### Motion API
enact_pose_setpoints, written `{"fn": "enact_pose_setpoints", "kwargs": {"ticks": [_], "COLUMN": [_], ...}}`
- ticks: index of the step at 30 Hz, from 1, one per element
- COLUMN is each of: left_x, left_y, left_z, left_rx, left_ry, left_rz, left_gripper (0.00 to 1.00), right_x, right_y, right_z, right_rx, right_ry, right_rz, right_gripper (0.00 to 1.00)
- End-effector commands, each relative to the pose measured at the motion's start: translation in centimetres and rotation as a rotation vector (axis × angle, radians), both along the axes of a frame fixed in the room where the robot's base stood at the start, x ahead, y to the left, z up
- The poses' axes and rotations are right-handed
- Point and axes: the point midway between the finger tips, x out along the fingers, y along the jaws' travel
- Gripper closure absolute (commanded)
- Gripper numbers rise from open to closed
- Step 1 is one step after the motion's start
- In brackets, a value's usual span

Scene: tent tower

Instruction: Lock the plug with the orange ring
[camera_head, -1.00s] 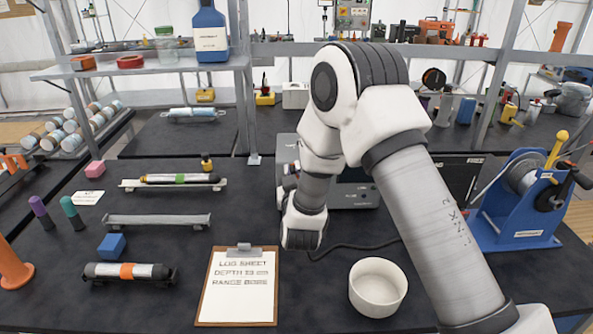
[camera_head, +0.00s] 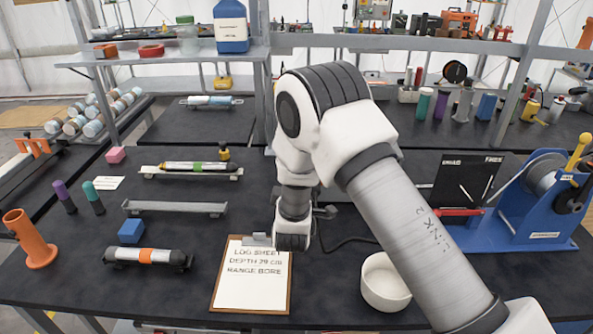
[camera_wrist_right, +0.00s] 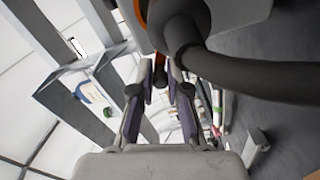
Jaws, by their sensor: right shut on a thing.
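In the right wrist view an orange ring (camera_wrist_right: 141,12) shows in part at the top edge, behind a dark plug (camera_wrist_right: 180,28) whose thick cable (camera_wrist_right: 250,72) bends away to the right. My right gripper (camera_wrist_right: 163,82) is closed on a small brown-orange piece just below the ring, seemingly a tab of it. The exact contact is partly hidden by the fingers and plug. In the head view my right arm comes in from the right, and its wrist (camera_head: 292,236) covers the plug and ring. My left gripper is not in view.
A blue winch (camera_head: 540,215) stands at the right. A black cable (camera_head: 345,242) runs along the table. Several instruments on cradles and a blue block (camera_head: 131,232) are at left.

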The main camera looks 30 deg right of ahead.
Motion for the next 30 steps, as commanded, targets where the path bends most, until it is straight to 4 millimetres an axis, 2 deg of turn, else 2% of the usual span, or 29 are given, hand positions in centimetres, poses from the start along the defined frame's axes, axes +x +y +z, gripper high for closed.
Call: {"fn": "enact_pose_setpoints", "kwargs": {"ticks": [15,30], "left_x": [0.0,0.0], "left_y": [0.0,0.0], "left_z": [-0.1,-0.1], "left_rx": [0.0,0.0], "left_ry": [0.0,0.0], "left_rz": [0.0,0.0], "left_gripper": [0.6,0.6], "right_x": [0.4,0.4], "right_y": [0.4,0.4], "right_z": [-2.0,-2.4], "right_rx": [-0.319,-0.381], "right_ry": [0.189,0.228], "right_rz": [-0.002,-0.003], "right_gripper": [1.0,1.0]}}
